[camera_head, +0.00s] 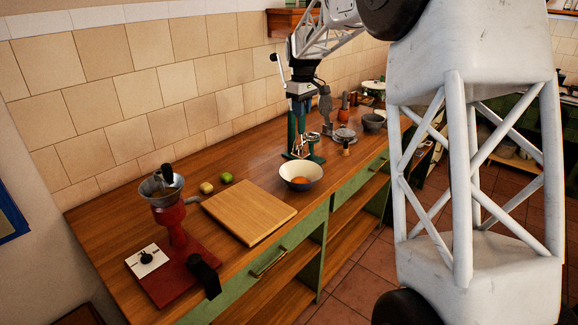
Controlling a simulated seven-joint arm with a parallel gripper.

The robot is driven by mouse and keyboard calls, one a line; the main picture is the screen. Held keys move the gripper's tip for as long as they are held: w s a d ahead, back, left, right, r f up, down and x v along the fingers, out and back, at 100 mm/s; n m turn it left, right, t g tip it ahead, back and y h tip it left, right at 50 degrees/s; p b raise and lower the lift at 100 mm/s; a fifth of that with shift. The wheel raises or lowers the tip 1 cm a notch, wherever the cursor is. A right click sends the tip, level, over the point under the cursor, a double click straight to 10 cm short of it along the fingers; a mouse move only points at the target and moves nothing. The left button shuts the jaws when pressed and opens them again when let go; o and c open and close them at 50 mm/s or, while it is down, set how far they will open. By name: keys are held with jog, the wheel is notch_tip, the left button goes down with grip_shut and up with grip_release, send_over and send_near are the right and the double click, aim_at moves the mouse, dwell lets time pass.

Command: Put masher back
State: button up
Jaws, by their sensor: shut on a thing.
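My gripper (299,112) hangs down over the back of the wooden counter, in front of a green stand (314,157) with a long lever. It is shut on a thin thing, apparently the masher (303,142), which shows as small metallic and brownish parts below the fingers. The masher's outline is too small and mixed with the green stand to make out clearly. I cannot tell whether its lower end touches anything.
A white bowl (300,178) with an orange thing inside stands just in front. A cutting board (248,211), green and yellow fruits, and a red grinder (172,225) are at left. A grey mortar (374,122), a metal lid-like thing (344,135) and upright utensils crowd the right.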

jog(key=w+a+f, duration=0.2)
jog(key=w+a, duration=0.7)
jog(key=w, duration=0.2)
jog(key=shift+w+f, duration=0.2)
jog(key=shift+f, duration=0.15)
notch_tip(320, 180, down, 6)
jog(key=shift+f, duration=0.15)
dwell(0.4)
jog(key=shift+f, duration=1.95)
jog(key=o, duration=0.9)
